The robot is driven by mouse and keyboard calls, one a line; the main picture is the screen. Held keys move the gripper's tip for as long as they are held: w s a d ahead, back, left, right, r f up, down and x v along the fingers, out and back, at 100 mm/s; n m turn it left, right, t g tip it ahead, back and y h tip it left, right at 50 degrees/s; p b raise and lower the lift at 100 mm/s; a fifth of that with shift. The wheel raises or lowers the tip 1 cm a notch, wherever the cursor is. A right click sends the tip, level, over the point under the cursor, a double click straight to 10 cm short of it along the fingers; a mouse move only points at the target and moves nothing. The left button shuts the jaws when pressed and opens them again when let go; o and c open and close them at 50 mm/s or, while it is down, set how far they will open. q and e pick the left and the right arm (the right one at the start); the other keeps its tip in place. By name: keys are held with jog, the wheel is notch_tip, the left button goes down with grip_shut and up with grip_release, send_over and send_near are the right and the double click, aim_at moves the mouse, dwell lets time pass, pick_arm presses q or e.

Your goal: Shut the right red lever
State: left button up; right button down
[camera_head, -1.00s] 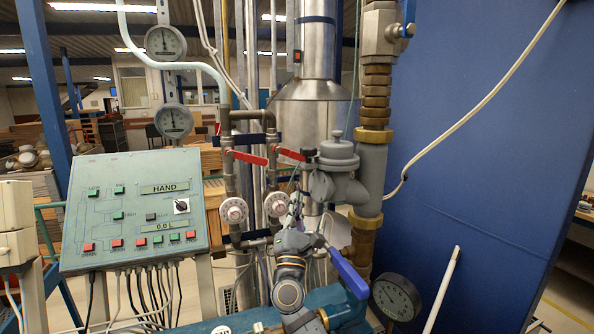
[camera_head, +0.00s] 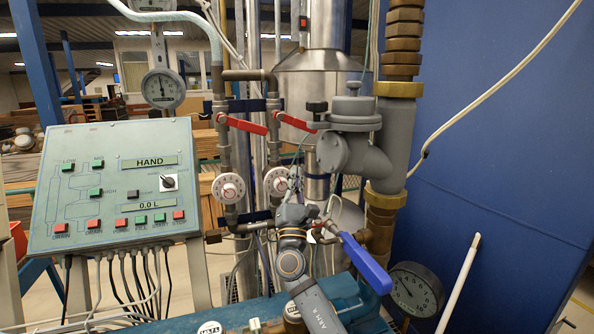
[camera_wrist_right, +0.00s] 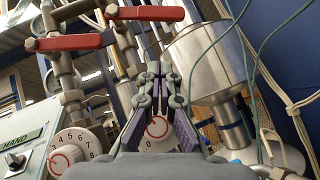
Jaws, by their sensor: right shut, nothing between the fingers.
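The right red lever (camera_head: 296,122) sits on the right of two vertical pipes and points out to the right, across the pipe. It also shows at the top of the right wrist view (camera_wrist_right: 147,13). A similar left red lever (camera_head: 243,125) is on the left pipe, and it shows in the right wrist view (camera_wrist_right: 65,43). My right gripper (camera_head: 292,192) is below the right lever, apart from it. In the right wrist view its fingers (camera_wrist_right: 152,70) are together and empty, in front of a white dial. My left gripper is not in view.
White dials (camera_head: 229,187) sit below the levers. A grey meter body (camera_head: 350,140) stands close right of the right lever. A blue lever handle (camera_head: 364,262) is at lower right, near my right arm. A control panel (camera_head: 112,185) stands at left.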

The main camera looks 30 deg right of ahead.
aim_at(297, 123)
jog(key=w+d+r+p, duration=0.4)
jog(key=r+p, duration=0.2)
jog(key=r, duration=0.2)
jog(key=shift+d, duration=0.35)
jog(key=shift+w+f, duration=0.1)
jog(key=shift+w, duration=0.05)
